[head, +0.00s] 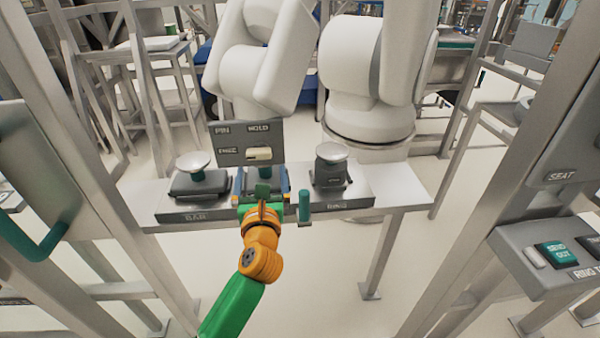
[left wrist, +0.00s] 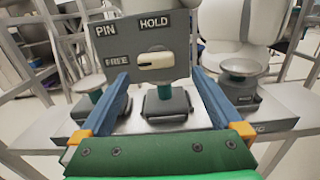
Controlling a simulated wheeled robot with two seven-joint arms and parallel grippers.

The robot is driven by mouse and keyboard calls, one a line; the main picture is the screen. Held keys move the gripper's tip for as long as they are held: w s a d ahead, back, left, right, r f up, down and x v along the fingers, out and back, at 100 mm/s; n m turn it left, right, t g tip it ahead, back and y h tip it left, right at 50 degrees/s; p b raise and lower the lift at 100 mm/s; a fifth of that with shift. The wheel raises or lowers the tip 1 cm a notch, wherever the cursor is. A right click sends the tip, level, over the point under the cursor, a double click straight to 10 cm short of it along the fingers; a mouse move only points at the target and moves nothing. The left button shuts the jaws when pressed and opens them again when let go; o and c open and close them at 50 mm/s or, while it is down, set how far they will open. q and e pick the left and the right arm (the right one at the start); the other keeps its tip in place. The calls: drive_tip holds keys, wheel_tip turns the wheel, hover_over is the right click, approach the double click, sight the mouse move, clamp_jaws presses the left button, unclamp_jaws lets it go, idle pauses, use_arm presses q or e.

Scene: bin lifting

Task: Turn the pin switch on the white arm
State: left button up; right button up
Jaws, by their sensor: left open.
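The pin switch (head: 259,153) is a cream lever lying level on a dark grey panel (head: 232,157) marked PIN, HOLD and FREE. The panel is in front of the lower end of the white arm (head: 262,60). In the left wrist view the switch (left wrist: 157,60) lies beside the word FREE, with HOLD above it. My left gripper (head: 262,188) is just below the panel in the head view. In the left wrist view my left gripper (left wrist: 164,92) is open, its two blue fingers apart and nothing held between them. My right gripper is not in view.
A grey bench (head: 395,190) under the panel carries a silver-topped knob on the left (head: 195,162) and another on the right (head: 332,155). A teal peg (head: 304,205) stands at its front. A dark block (left wrist: 167,105) sits below the panel. Grey posts flank both sides.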

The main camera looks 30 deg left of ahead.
sight(259, 158)
use_arm(q)
drive_tip(key=x, duration=0.4)
drive_tip(key=a+x, duration=0.1)
drive_tip(key=x, duration=0.2)
drive_tip(key=shift+s+f, duration=0.25)
drive_tip(key=shift+w, duration=0.45)
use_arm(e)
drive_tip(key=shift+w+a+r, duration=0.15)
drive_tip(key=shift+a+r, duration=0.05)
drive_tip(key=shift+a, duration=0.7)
